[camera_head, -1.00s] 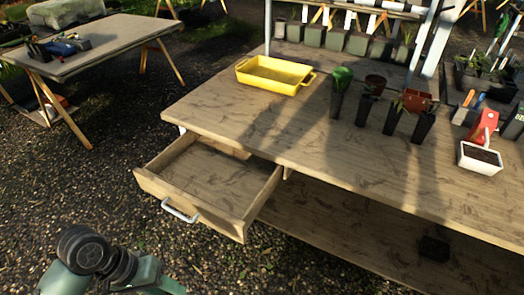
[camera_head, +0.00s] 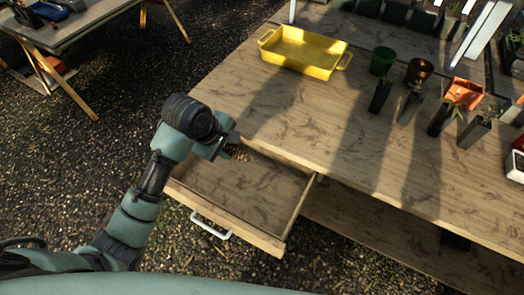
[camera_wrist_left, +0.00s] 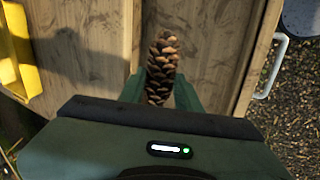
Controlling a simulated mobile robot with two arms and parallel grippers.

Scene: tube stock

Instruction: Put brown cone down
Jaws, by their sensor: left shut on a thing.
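The brown cone (camera_wrist_left: 161,58) is a scaly pine cone, upright in the left wrist view between the green fingers of my left gripper (camera_wrist_left: 159,94), which is shut on it. In the head view the cone (camera_head: 239,153) shows small and partly hidden beside my left gripper (camera_head: 229,145). It is over the back left part of the open wooden drawer (camera_head: 240,190), near the table's front edge. I cannot tell how high above the drawer it is. The drawer is otherwise empty. My right gripper is not in view.
The wooden table (camera_head: 290,115) has a clear front left area. A yellow tray (camera_head: 305,52) stands behind it. A green pot (camera_head: 382,61), an orange pot (camera_head: 464,92) and several black seedling pots stand to the right. The drawer's white handle (camera_head: 211,225) faces the gravel.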

